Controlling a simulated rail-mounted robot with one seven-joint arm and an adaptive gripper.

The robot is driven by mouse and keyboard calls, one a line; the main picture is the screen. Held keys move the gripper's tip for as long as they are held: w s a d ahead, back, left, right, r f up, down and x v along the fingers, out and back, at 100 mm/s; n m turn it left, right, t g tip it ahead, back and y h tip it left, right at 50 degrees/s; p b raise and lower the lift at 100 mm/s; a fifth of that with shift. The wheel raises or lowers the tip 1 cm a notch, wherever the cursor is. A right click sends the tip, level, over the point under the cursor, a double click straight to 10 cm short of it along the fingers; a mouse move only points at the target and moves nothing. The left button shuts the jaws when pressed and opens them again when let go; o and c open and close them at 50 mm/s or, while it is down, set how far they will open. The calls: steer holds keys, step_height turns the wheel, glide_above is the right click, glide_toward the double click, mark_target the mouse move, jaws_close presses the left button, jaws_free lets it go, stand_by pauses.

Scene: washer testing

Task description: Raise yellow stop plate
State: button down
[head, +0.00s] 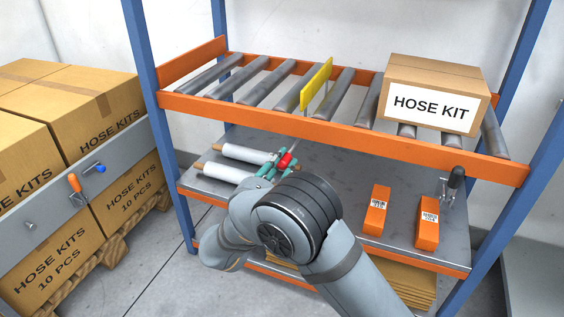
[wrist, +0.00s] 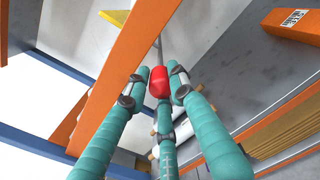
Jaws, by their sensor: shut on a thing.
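The yellow stop plate (head: 316,82) stands upright between the rollers of the upper shelf, its top above them. A corner of it shows at the top of the wrist view (wrist: 117,17). A red knob (head: 286,160) on a thin metal rod sits below the orange front rail. My gripper (head: 279,163) has teal fingers and is shut on this knob. In the wrist view the fingertips close around the red knob (wrist: 159,83), with the rod running up behind it. The link between rod and plate is mostly hidden.
A HOSE KIT box (head: 432,100) rests on the rollers right of the plate. On the lower shelf are white rolls (head: 243,153), two orange boxes (head: 376,210) and a black-handled clamp (head: 455,180). Orange rails (head: 340,137) and blue posts (head: 162,120) frame the space. Cartons stand left.

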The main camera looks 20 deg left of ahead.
steer(key=shift+w+d+r, duration=0.1)
steer(key=shift+r, duration=0.25)
steer(key=c, duration=1.5)
jaws_free()
steer(key=shift+s, duration=0.4)
steer(key=s, duration=0.7)
steer(key=s+a, duration=0.1)
steer(key=s, duration=0.3)
steer(key=shift+s, duration=0.15)
